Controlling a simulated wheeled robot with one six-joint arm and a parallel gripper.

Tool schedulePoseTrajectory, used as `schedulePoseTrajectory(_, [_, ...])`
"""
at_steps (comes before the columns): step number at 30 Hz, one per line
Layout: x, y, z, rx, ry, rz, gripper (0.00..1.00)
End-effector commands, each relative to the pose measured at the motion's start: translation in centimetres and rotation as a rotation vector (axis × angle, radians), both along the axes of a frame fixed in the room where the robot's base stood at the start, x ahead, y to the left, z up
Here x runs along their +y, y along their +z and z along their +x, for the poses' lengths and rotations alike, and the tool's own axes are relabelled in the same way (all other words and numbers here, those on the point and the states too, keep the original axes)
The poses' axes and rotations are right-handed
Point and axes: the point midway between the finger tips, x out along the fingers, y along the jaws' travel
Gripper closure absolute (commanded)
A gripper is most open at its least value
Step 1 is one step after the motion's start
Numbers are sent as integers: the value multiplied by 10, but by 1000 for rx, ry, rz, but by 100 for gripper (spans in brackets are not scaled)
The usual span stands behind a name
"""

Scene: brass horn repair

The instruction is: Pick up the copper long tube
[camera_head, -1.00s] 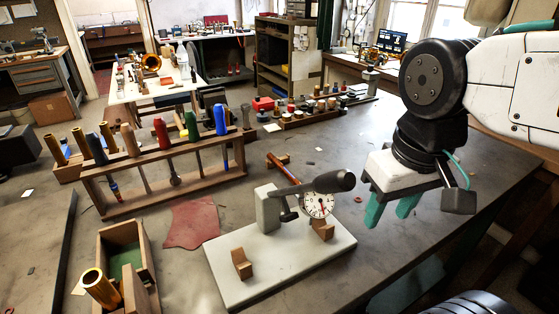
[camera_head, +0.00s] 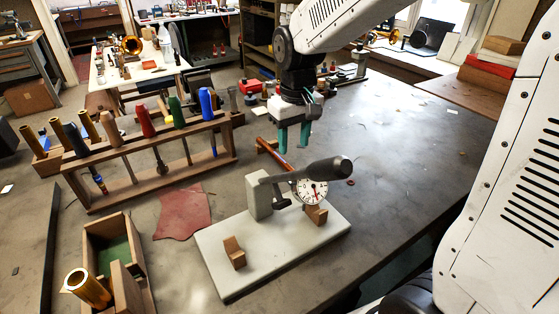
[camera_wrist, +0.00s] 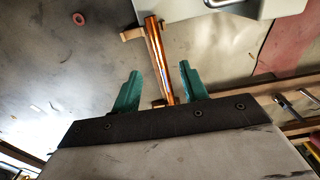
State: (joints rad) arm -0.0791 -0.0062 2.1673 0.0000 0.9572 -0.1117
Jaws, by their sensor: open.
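The copper long tube (camera_head: 273,153) lies behind the dial gauge stand, partly hidden by the stand's lever and dial in the head view. In the wrist view the shiny orange tube (camera_wrist: 157,52) rests across a small wooden support (camera_wrist: 133,33), with its near end by the gripper. My gripper (camera_head: 293,148) has teal fingers pointing down, open and empty, close to the tube and seemingly above it. In the wrist view the tube shows between the two spread fingers (camera_wrist: 159,72), nearer the right one. The exact height gap cannot be told.
The dial gauge (camera_head: 312,191) stands on a pale base (camera_head: 275,245) just in front of the tube. A wooden tool rack (camera_head: 165,167), a red leather piece (camera_head: 184,212) and a wooden box (camera_head: 95,232) with a brass tube (camera_head: 88,285) are at left. The bench right of the gripper is mostly clear.

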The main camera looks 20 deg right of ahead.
Motion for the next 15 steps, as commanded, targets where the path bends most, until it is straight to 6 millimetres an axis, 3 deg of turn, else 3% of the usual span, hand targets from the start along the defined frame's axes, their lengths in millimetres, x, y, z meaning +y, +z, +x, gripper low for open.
schedulePoseTrajectory(15, [0,-56,9,28,9,-3,56])
